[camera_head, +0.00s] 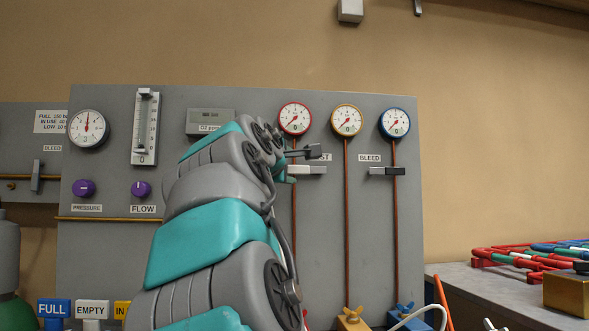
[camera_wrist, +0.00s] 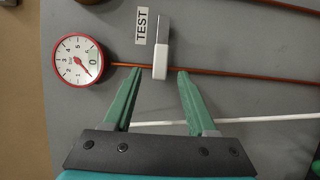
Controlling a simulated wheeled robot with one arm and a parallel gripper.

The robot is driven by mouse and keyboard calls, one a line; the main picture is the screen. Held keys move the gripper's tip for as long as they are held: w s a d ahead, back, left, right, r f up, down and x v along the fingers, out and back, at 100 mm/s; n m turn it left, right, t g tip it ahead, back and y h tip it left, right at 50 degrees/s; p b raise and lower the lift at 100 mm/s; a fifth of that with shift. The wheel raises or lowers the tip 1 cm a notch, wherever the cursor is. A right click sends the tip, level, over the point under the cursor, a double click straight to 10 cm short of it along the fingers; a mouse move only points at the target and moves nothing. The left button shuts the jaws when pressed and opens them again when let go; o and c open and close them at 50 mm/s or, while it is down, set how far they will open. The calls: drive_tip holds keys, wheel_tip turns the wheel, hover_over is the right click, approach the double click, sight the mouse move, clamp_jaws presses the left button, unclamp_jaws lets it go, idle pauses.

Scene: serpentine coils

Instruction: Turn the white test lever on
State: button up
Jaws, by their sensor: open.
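The white test lever (camera_wrist: 161,50) lies crosswise over a copper pipe in the wrist view, beside the TEST label (camera_wrist: 141,27). In the head view the lever (camera_head: 308,170) is horizontal across the pipe below the red-rimmed gauge. My gripper (camera_wrist: 158,74) is open, its two green fingers pointing at the lever's near end, one tip on each side of it. Nothing is held. I cannot tell whether a finger touches the lever. In the head view my arm hides part of the TEST label, and the fingers are hard to make out.
The red-rimmed gauge (camera_wrist: 78,61) is left of the fingers in the wrist view. A black bleed lever (camera_head: 387,171) sits to the right in the head view. Purple pressure (camera_head: 84,188) and flow (camera_head: 141,189) knobs are on the left. A bench (camera_head: 480,290) stands at the right.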

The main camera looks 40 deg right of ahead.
sight(296, 170)
drive_tip(key=shift+x, duration=1.95)
clamp_jaws()
